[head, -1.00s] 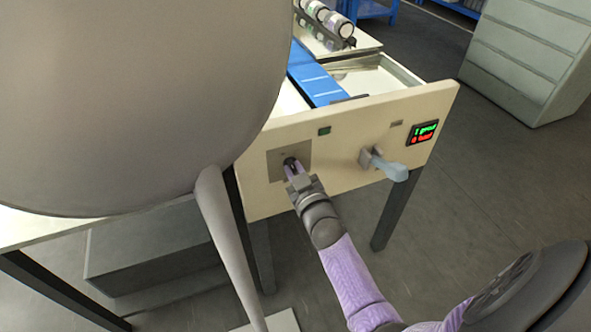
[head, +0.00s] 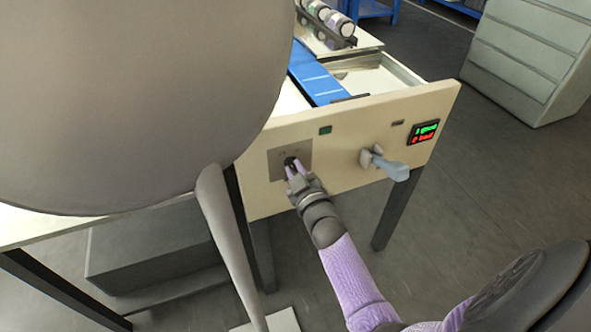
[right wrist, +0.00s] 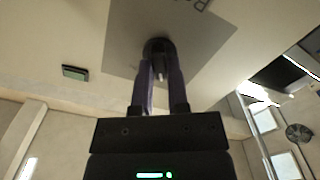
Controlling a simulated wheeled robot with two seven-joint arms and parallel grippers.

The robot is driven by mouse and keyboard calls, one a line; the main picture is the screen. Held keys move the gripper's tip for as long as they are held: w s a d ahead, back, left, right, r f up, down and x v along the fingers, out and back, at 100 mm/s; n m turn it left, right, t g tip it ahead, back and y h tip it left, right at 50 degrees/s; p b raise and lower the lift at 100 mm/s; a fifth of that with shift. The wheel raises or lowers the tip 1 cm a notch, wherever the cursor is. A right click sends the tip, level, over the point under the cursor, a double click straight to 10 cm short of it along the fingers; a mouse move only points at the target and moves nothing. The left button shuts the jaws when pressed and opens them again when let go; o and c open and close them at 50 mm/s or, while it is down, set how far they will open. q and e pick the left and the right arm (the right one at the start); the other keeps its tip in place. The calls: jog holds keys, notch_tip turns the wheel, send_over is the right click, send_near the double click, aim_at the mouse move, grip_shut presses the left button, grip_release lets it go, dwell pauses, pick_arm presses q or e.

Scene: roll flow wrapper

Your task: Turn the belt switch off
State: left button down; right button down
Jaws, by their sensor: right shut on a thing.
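The belt switch (head: 290,162) is a small dark knob on a grey square plate (head: 302,150) on the cream front panel. My right gripper (head: 293,170) reaches it from below with its purple fingers shut on the knob. In the right wrist view the round dark switch (right wrist: 158,46) sits between the fingertips of the gripper (right wrist: 160,75). The fingers partly hide the knob. Lettering on the plate shows only in part. My left gripper is not in view.
A grey-blue lever handle (head: 385,164) sticks out of the panel (head: 340,140) to the right. A display with green and red text (head: 423,131) is beyond it. A blue belt (head: 318,80) runs behind the panel. A large grey rounded body (head: 130,100) blocks the left side.

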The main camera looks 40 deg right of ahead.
jog(key=c, duration=0.6)
grip_release()
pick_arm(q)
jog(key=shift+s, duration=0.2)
pick_arm(e)
jog(key=shift+s+a, duration=0.1)
jog(key=shift+s, duration=0.2)
pick_arm(q)
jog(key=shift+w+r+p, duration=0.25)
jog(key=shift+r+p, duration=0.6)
jog(key=shift+p, duration=0.05)
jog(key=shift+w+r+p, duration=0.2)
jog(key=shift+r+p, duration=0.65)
pick_arm(e)
jog(key=shift+v, duration=4.7)
